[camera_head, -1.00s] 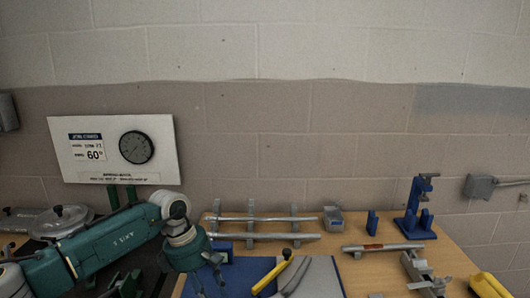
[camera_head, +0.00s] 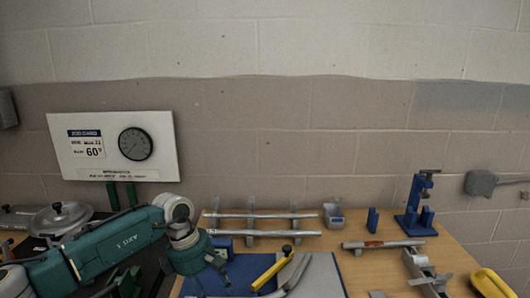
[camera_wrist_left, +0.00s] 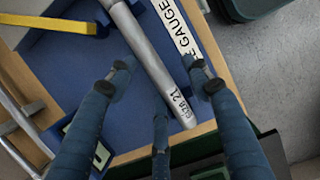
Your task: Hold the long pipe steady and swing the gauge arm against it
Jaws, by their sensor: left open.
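In the left wrist view a long grey pipe (camera_wrist_left: 152,58), with a size marking near its lower end, lies over a blue board (camera_wrist_left: 70,70). My left gripper (camera_wrist_left: 158,85) is open, with its fingers apart on either side of the pipe; I cannot tell whether they touch it. In the head view the left gripper (camera_head: 208,274) is low over the left part of the blue board (camera_head: 240,272). The gauge arm with a yellow handle (camera_head: 272,270) is to its right; a yellow bar (camera_wrist_left: 45,22) shows at the wrist view's upper left. My right gripper is not in view.
Two pipes (camera_head: 265,216) rest on a rack behind. Another pipe with a red mark (camera_head: 383,245) lies to the right, before a blue stand (camera_head: 418,210). A gauge panel (camera_head: 115,147) reading 60° hangs on the wall. A lidded pan (camera_head: 60,218) stands at left.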

